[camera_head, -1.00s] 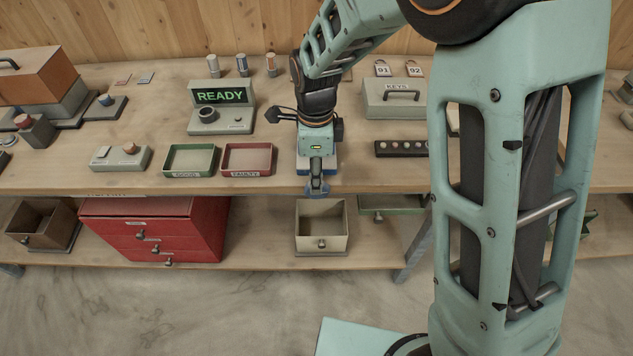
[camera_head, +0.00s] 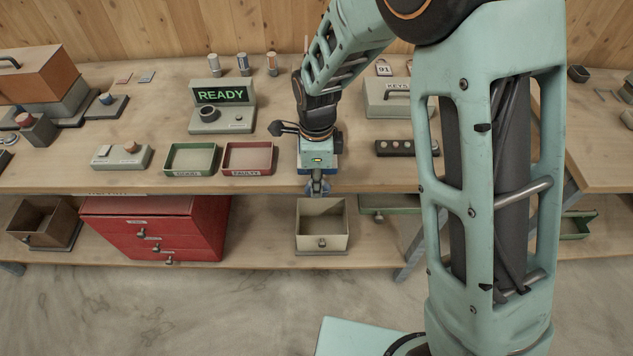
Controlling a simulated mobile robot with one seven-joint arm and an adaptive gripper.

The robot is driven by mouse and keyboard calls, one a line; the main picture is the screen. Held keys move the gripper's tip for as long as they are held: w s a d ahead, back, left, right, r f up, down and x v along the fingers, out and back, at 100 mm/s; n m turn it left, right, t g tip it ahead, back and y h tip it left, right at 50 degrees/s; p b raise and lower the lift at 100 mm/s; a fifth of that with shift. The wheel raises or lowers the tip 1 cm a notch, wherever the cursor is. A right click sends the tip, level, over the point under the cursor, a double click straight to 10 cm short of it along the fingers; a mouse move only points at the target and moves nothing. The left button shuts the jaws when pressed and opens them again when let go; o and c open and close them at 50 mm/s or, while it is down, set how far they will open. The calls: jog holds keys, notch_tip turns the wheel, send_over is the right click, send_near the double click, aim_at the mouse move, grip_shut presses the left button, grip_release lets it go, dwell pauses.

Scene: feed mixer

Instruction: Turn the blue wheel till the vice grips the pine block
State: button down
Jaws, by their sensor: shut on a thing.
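My gripper (camera_head: 318,181) points down at the bench's front edge, below the teal arm and dark wrist. It is shut on the blue wheel (camera_head: 317,190), which shows only as a small blue-grey shape at the edge. Part of the vice (camera_head: 303,169) shows as a blue strip beside the gripper. My wrist and gripper cover most of the vice. The pine block is not visible, and I cannot tell how near the jaws are to it.
A red-rimmed FAULTY tray (camera_head: 249,173) and a green-rimmed tray (camera_head: 190,175) lie left of the gripper. A dark strip with round knobs (camera_head: 394,148) lies to its right. A READY display (camera_head: 221,95) stands behind the trays.

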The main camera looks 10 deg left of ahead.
jog(key=shift+w+d+y, duration=0.1)
jog(key=shift+y, duration=0.2)
jog(key=y+b, duration=0.2)
jog(key=b, duration=0.1)
jog(key=shift+w+d+f+g+y, duration=0.1)
jog(key=shift+d+f+g+y, duration=0.1)
jog(key=shift+d+g+y, duration=0.15)
jog(key=y+b, duration=0.3)
jog(key=g+y+b, duration=0.1)
jog(key=shift+w+d+f+b, duration=0.1)
jog(key=shift+d+f+b, duration=0.1)
jog(key=shift+d+b, duration=0.1)
jog(key=y+b, duration=0.2)
jog(key=y, duration=0.1)
jog(key=g+y, duration=0.1)
jog(key=shift+d+f+y+b, duration=0.2)
jog(key=shift+d+y+b, duration=0.05)
jog(key=shift+b, duration=0.15)
jog(key=shift+d+f+g+y+b, duration=0.1)
jog(key=shift+g+y+b, duration=0.45)
jog(key=shift+y, duration=1.05)
jog(key=c, duration=1.9)
grip_release()
